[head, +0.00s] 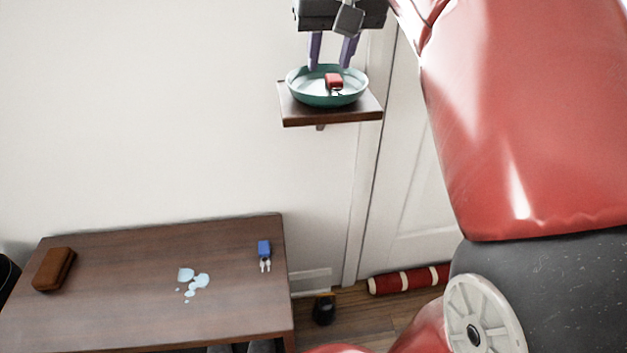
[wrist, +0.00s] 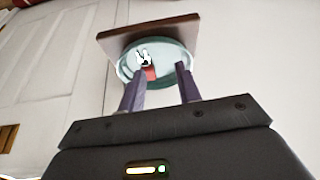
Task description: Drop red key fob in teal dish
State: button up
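The red key fob (head: 334,80) with its keys lies in the teal dish (head: 301,98). The dish stands on a small dark wooden wall shelf (head: 325,119). My gripper (head: 332,67) is above the dish with its two purple fingers apart and pointing down. Nothing shows between the fingertips. In the wrist view, the fob (wrist: 151,73) and its keys show inside the dish (wrist: 180,78), beyond the fingertips (wrist: 161,92) and apart from them as far as I can see.
A dark wooden table (head: 130,270) stands at the lower left. It holds a brown case (head: 54,269), a blue key fob (head: 264,248) with keys, and a pale spill (head: 193,280). A white door (head: 410,190) is right of the shelf, with a red-and-white roll (head: 408,280) on the floor.

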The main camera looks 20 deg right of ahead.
jog(key=s+a+f, duration=0.3)
jog(key=s+f, duration=0.1)
jog(key=f, duration=0.4)
jog(key=s+a+f+n, duration=0.1)
jog(key=s+f, duration=0.3)
jog(key=f, duration=0.4)
jog(key=s+a+f+n, duration=0.1)
jog(key=s+a+f, duration=0.3)
jog(key=f, duration=0.4)
jog(key=shift+s+a+t+y, duration=0.35)
jog(key=shift+s+t+y, duration=0.05)
jog(key=shift+s, duration=0.1)
